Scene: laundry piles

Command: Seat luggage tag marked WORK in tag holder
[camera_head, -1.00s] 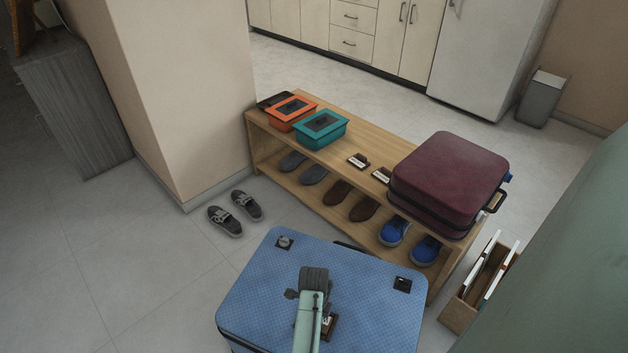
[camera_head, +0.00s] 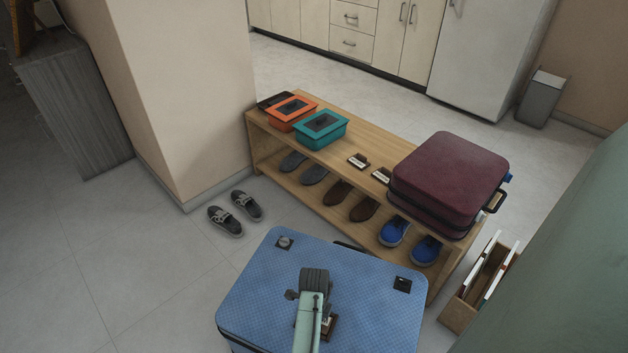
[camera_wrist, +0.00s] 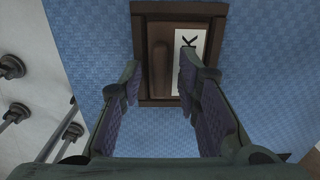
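The brown tag holder frame (camera_wrist: 140,50) lies on the blue suitcase and also shows in the head view (camera_head: 330,326), partly behind my arm. Inside the frame is a luggage tag (camera_wrist: 191,40) with a white label and a raised brown grip bar. A dark K shows on the label; my right finger hides other parts, so the full word cannot be read. The tag appears to lie within the frame; how deep it sits I cannot tell. My gripper (camera_wrist: 160,84) is open, its fingers on either side of the grip bar with visible gaps.
The blue suitcase (camera_head: 260,290) lies flat beside a wooden shoe rack (camera_head: 330,207). On the rack are an orange box (camera_head: 291,113), a teal box (camera_head: 320,130), two small brown tags (camera_head: 358,161) and a maroon suitcase (camera_head: 447,180).

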